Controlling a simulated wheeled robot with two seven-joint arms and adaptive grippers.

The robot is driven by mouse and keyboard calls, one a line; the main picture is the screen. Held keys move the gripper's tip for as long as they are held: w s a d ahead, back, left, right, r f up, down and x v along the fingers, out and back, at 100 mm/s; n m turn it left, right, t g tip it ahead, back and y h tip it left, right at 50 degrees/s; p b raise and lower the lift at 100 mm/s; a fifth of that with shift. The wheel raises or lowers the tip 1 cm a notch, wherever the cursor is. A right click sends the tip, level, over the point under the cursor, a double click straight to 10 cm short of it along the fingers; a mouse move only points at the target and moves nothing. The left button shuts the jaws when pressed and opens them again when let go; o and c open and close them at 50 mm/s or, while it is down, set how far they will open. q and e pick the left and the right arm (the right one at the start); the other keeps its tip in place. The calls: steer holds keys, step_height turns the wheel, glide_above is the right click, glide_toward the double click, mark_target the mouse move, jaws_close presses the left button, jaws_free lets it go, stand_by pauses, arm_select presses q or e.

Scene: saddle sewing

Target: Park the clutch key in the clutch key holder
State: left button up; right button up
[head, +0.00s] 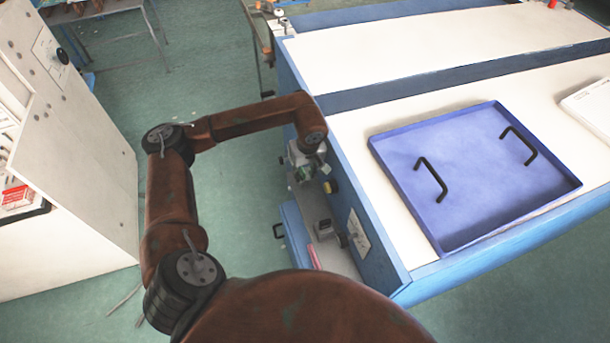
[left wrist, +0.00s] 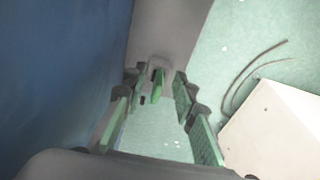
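My left gripper (head: 308,164) is beside the blue side panel of the bench, with the arm reaching over it from above. In the left wrist view the green-padded fingers (left wrist: 158,105) stand apart. A small green piece (left wrist: 157,86) shows in the gap between them, against a grey surface; I cannot tell whether it is the clutch key or a part of the gripper. Neither the clutch key nor its holder can be made out for certain. My right gripper is not in view.
A blue tray (head: 400,182) with two black handles lies on the white bench top (head: 350,128). Below my gripper, a yellow-and-black knob (head: 330,186) and a grey device (head: 324,231) sit at the bench side. A white cabinet (head: 85,165) stands left. Green floor between is free.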

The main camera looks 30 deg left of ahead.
arm_select(q)
step_height(320, 180, up, 10)
steer(key=s+d, duration=0.1)
steer(key=shift+r, duration=0.25)
steer(key=shift+d, duration=0.2)
